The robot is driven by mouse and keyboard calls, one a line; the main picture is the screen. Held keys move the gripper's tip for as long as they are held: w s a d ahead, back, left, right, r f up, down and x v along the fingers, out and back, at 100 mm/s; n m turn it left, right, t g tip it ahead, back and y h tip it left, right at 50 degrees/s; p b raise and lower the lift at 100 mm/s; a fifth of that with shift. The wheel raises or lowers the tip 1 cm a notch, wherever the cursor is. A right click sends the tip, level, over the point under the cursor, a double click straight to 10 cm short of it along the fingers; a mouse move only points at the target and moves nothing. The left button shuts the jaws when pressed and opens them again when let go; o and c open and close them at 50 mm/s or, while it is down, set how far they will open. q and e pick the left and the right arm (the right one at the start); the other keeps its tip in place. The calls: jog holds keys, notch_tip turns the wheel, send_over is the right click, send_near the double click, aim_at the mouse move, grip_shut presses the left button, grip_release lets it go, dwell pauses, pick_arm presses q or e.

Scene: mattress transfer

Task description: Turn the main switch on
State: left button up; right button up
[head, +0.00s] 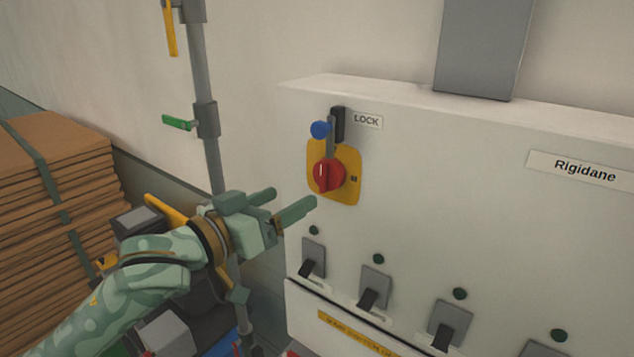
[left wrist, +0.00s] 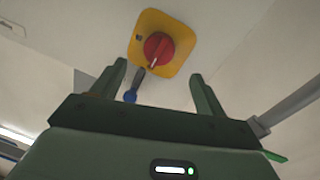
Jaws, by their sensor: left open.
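The main switch is a red rotary knob (head: 328,175) on a yellow plate (head: 350,160), on the upper left of a white cabinet front. It also shows in the left wrist view as the red knob (left wrist: 158,47) on its yellow plate (left wrist: 150,20). Above the knob in the head view is a lock lever with a blue ball end (head: 320,129), beside a LOCK label (head: 367,120). My left gripper (head: 294,201) is open and empty, just left of and below the knob, apart from it. In the wrist view the knob lies beyond the two fingers. My right gripper is not in view.
The white cabinet (head: 440,190) carries several smaller black-lever switches (head: 373,290) below. A grey pipe (head: 212,160) with a green valve handle (head: 178,122) and a yellow one (head: 171,28) stands at left. Stacked brown sheets (head: 60,190) are at far left.

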aim_at(320, 182)
pick_arm(q)
jog(key=b+x, duration=0.1)
jog(key=x, duration=0.6)
jog(key=shift+w+d+f+b, duration=0.2)
jog(key=shift+w+d+b, duration=0.05)
jog(key=shift+w+b, duration=0.05)
jog(key=shift+w+d+r, duration=0.15)
jog(key=shift+w+d, duration=0.15)
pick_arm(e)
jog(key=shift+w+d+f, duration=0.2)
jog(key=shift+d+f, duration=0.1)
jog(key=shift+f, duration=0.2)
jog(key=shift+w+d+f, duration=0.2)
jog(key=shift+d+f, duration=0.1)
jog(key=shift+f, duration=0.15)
pick_arm(q)
jog(key=c, duration=1)
